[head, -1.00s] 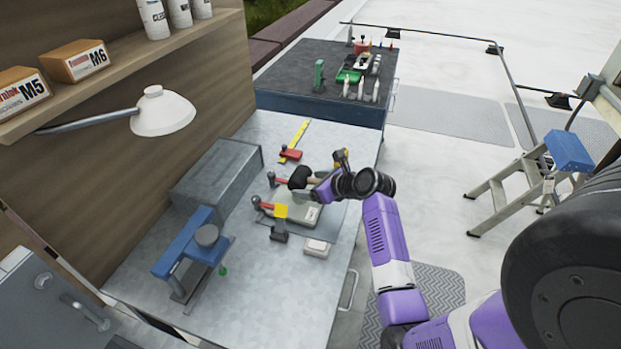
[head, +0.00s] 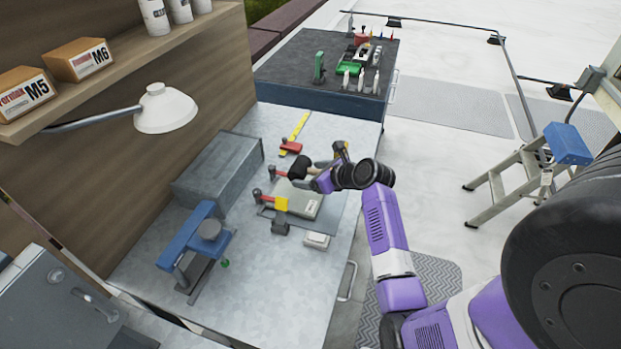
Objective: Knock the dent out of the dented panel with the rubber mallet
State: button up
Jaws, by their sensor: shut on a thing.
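My gripper (head: 322,175) is above the back right part of the workbench, shut on the rubber mallet. The mallet's black head (head: 299,166) points left out of the jaws; its handle is mostly hidden by the gripper. The pale grey-green panel (head: 304,204) lies flat on a darker sheet on the bench, just in front of and below the mallet. The mallet head looks apart from it, but the height gap is hard to judge. The dent itself is too small to make out.
A grey metal box (head: 217,172) and a blue press-like tool (head: 203,240) stand left of the panel. A lamp (head: 165,108) overhangs the bench. A small pale block (head: 316,240) lies in front. A dark-topped cabinet (head: 290,68) is behind; a stepladder (head: 505,190) stands right.

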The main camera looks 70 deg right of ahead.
jog(key=shift+r, duration=0.15)
jog(key=shift+r, duration=4)
jog(key=shift+f, duration=0.1)
